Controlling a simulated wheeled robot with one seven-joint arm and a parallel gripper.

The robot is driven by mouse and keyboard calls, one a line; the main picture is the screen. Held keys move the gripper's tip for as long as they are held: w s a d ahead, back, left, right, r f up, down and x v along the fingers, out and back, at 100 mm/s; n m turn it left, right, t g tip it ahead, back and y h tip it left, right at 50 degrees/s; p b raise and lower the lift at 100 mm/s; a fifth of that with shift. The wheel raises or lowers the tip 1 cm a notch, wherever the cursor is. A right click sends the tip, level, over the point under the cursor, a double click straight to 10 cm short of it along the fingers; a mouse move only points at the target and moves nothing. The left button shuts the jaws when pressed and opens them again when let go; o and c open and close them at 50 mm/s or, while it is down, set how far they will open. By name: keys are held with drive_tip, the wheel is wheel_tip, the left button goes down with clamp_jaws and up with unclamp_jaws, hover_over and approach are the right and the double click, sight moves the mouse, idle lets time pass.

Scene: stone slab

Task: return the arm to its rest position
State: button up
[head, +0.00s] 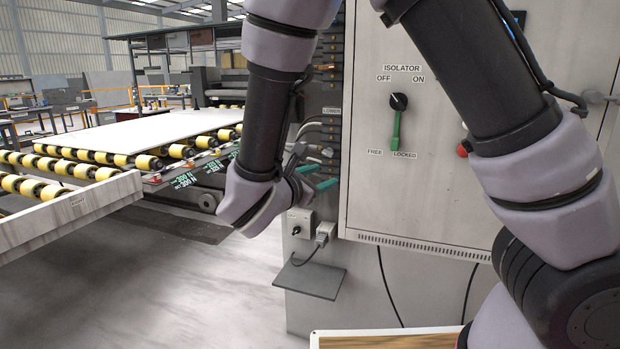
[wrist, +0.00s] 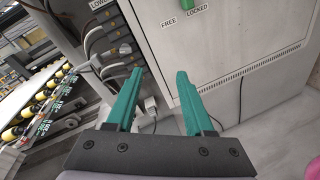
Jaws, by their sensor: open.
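My gripper (head: 322,176) is partly hidden behind my wrist in the head view, with its green fingers pointing right, in front of the side of the grey cabinet. In the wrist view my gripper (wrist: 158,92) shows two green fingers spread apart with nothing between them. Beyond the fingers are the cabinet's lower front (wrist: 240,60) and the floor. My arm is bent, with its forearm hanging down at the middle of the head view.
A roller conveyor with a pale stone slab (head: 150,130) stands at left. Floor is clear between them.

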drive_tip(key=s+d+r+m+g+y, duration=0.1)
drive_tip(key=s+d+r+m+g, duration=0.15)
drive_tip(key=d+m+g, duration=0.5)
drive_tip(key=s+d+r+m+g+y, duration=0.1)
drive_tip(key=s+d+m+g, duration=0.2)
drive_tip(key=d+m+g, duration=0.7)
drive_tip(key=s+d+r+m+t+y, duration=0.2)
drive_tip(key=s+r+m+t+y, duration=0.1)
drive_tip(key=r+m+t+y, duration=0.1)
drive_tip(key=s+d+r+m+t+y, duration=0.2)
drive_tip(key=d+r+m+t+y, duration=0.1)
drive_tip(key=r+m+t, duration=0.3)
drive_tip(key=shift+s+r+m+y, duration=0.4)
drive_tip(key=shift+r+m+y, duration=0.25)
drive_tip(key=shift+r+y, duration=0.25)
